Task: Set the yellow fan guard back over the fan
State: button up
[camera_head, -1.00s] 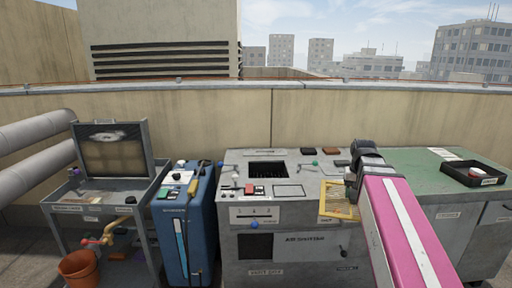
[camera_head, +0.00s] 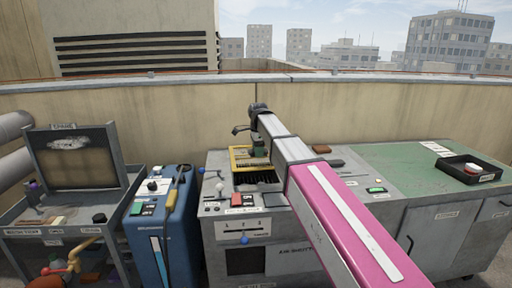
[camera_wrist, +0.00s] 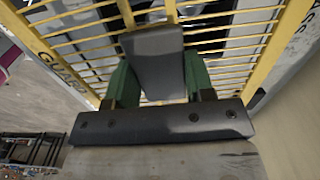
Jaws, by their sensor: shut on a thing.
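The yellow fan guard (camera_head: 238,158) is a barred frame held at the far side of the dark fan opening (camera_head: 257,187) in the grey unit's top. In the wrist view the guard (camera_wrist: 270,55) spreads beneath my gripper. My gripper (camera_head: 258,150) is shut on the guard's dark handle (camera_wrist: 155,62), with green fingers (camera_wrist: 158,85) on both sides of it. The front of the opening shows uncovered, with dark slats inside. My arm hides its right side. I cannot tell whether the guard touches the top.
A blue unit (camera_head: 160,225) stands left of the grey unit, with a grey cart (camera_head: 60,232) beyond it. A green-topped cabinet (camera_head: 415,170) with a black tray (camera_head: 468,169) is at right. The parapet wall (camera_head: 120,115) runs behind.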

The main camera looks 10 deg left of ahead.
jog(key=shift+w+a+m, duration=0.3)
jog(key=shift+w+a, duration=0.1)
jog(key=shift+a, duration=0.35)
notch_tip(320, 180, down, 8)
jog(key=shift+r, duration=0.15)
jog(key=shift+f, duration=0.45)
dwell(1.8)
jog(key=o, duration=1.2)
